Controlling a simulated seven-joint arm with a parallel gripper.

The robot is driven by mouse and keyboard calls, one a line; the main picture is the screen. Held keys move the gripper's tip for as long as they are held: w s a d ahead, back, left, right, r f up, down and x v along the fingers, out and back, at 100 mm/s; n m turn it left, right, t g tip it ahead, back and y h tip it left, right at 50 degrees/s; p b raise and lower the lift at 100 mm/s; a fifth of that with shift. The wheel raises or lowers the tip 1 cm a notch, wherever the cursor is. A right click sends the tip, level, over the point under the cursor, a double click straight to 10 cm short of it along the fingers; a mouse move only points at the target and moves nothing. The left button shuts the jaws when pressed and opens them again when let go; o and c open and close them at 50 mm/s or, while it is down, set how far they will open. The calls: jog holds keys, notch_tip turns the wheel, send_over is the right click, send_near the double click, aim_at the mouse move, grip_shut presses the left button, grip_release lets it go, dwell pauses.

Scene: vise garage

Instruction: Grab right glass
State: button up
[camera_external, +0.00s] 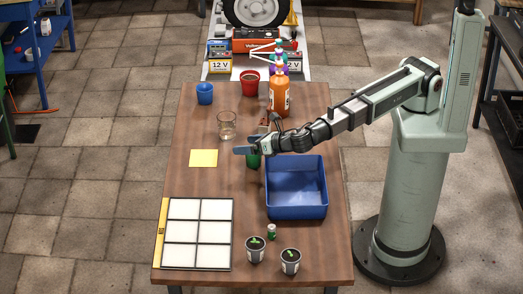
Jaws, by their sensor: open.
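A clear glass (227,126) stands upright on the wooden table (200,110), left of centre. It is the only clear glass that I can make out. My gripper (243,150) is open and reaches in from the right, held level a little nearer the camera than the glass. It appears apart from the glass, but its height above the table is hard to judge. A green object (253,161), perhaps a cup, shows partly below my gripper. The gripper hides its upper part, and I cannot tell whether they touch.
A blue bin (297,211) stands right of the green object. A yellow sheet (203,158) lies left. A blue cup (205,93), red cup (250,83) and orange bottle (279,95) stand behind. A white-celled tray (163,215) and potted plants (255,253) are in front.

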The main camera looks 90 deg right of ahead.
aim_at(234, 128)
jog(key=d+h, duration=0.1)
jog(key=d, duration=0.2)
jog(key=d+f+g+h, duration=0.1)
jog(key=d, duration=0.3)
jog(key=s+d+f+m+g+h, duration=0.1)
jog(key=d, duration=0.3)
jog(key=shift+d+f, duration=0.1)
jog(key=shift+d, duration=0.1)
jog(key=shift+d+f, duration=0.1)
jog(key=shift+d, duration=0.25)
jog(key=x, duration=0.8)
jog(key=shift+f+x, duration=0.2)
jog(key=shift+x, duration=1.2)
jog(key=shift+f+x, duration=0.25)
jog(key=shift+x, duration=1.15)
jog(key=shift+s+a, duration=0.1)
jog(key=shift+s, duration=0.05)
jog(key=c, duration=1.2)
jog(key=shift+c, duration=0.8)
